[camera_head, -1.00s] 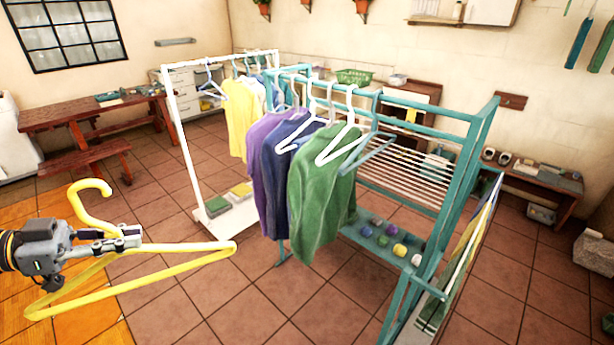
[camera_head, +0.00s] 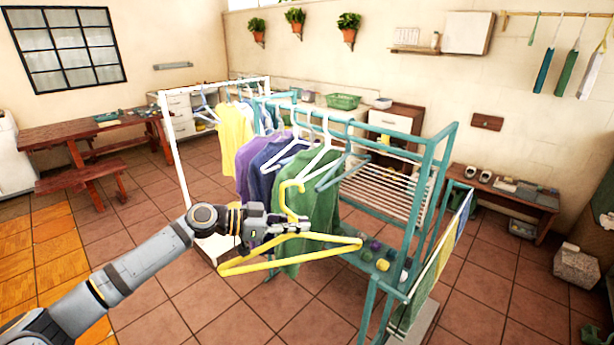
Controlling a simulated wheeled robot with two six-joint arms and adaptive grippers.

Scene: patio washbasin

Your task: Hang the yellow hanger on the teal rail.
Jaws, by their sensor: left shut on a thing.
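The yellow hanger (camera_head: 331,248) is held in my left gripper (camera_head: 296,226), which is shut on it just below its hook. The hook (camera_head: 286,192) points up and shows in front of the green shirt (camera_head: 318,217). The teal rail (camera_head: 336,126) belongs to the teal rack and runs above the shirts. The hanger's hook is lower in the picture than the rail and appears apart from it. White hangers with the green, navy and purple clothes hang from the rail, and a bare grey-teal hanger (camera_head: 343,171) hangs at their right. My right gripper is not in view.
The teal rack's right post (camera_head: 428,190) stands to the right of the clothes. A white rack (camera_head: 174,145) with a yellow shirt (camera_head: 235,133) stands behind at the left. Coloured balls (camera_head: 375,245) lie on the teal rack's low shelf. The rail right of the clothes looks bare.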

